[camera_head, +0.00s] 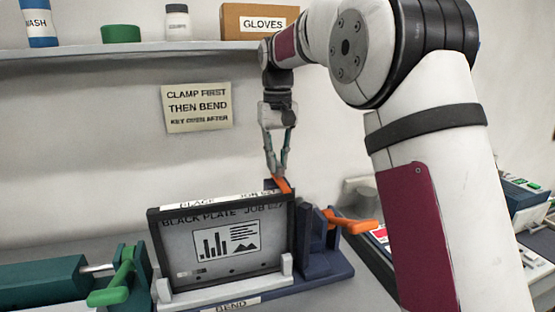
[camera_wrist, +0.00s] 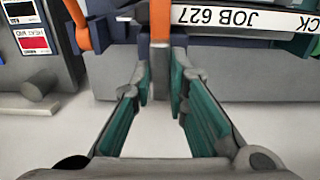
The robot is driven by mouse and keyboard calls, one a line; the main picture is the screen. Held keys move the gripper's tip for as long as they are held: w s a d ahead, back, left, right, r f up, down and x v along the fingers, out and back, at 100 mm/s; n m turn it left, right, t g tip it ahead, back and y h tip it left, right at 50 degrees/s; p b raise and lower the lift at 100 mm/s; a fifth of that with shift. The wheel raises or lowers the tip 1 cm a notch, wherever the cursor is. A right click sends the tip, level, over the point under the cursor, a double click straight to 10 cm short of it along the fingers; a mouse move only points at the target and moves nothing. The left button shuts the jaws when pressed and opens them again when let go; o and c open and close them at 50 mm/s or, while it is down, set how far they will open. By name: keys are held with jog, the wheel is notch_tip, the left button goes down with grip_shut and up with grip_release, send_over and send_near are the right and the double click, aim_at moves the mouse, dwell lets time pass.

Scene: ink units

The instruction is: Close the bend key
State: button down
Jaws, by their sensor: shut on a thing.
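My gripper (camera_head: 277,172) points down behind the right end of the framed black plate (camera_head: 235,244), shut on an upright orange lever (camera_head: 282,185). In the wrist view, the orange lever (camera_wrist: 160,28) stands between the fingertips of my gripper (camera_wrist: 161,75). A second orange handle (camera_head: 352,223) sticks out to the right from the dark blue bend unit (camera_head: 318,262); it shows at the upper left in the wrist view (camera_wrist: 77,18). No label marks either orange part as the bend key. The lever's lower end is hidden behind the plate.
A green press with a green handle (camera_head: 116,278) stands at the left. A wall sign (camera_head: 197,107) reads clamp first, then bend. A shelf (camera_head: 160,49) holds a gloves box (camera_head: 258,21) and bottles. A grey machine stands at the right.

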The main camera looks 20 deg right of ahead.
aim_at(278, 163)
dwell(0.3)
jog(key=c, duration=1.6)
grip_release()
jog(key=shift+o, duration=0.2)
jog(key=shift+r, duration=0.1)
notch_tip(278, 163, up, 12)
